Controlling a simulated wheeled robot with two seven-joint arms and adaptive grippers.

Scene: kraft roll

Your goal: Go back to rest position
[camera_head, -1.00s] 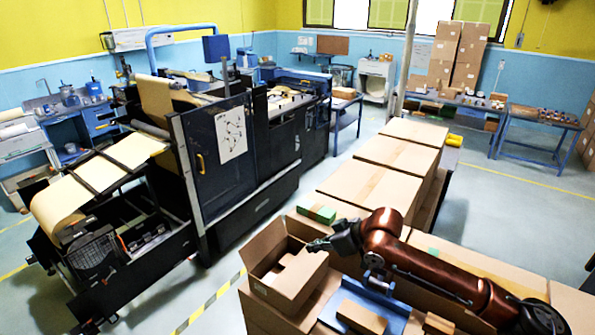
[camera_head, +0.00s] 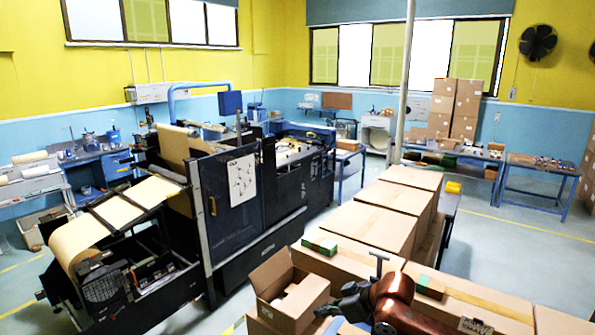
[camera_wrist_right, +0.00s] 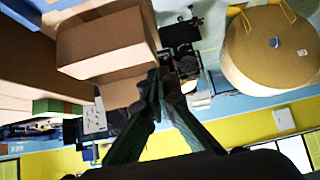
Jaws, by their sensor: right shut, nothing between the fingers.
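My right gripper (camera_head: 328,310) is at the bottom of the head view, just right of the open cardboard box (camera_head: 292,300). It is small and dark there, with my copper-coloured arm behind it. In the right wrist view the fingers of my right gripper (camera_wrist_right: 165,82) come together at the tips, shut and empty. A plain brown box (camera_wrist_right: 108,45) is beyond the tips, up and to the left; I cannot tell whether they touch. My left gripper is not in view.
Large closed cartons (camera_head: 372,225) stand in a row beyond my right arm, with a green box (camera_head: 319,243) on one. The dark machine (camera_head: 235,225) with a kraft roll is at left. A big kraft roll (camera_wrist_right: 250,62) shows in the wrist view.

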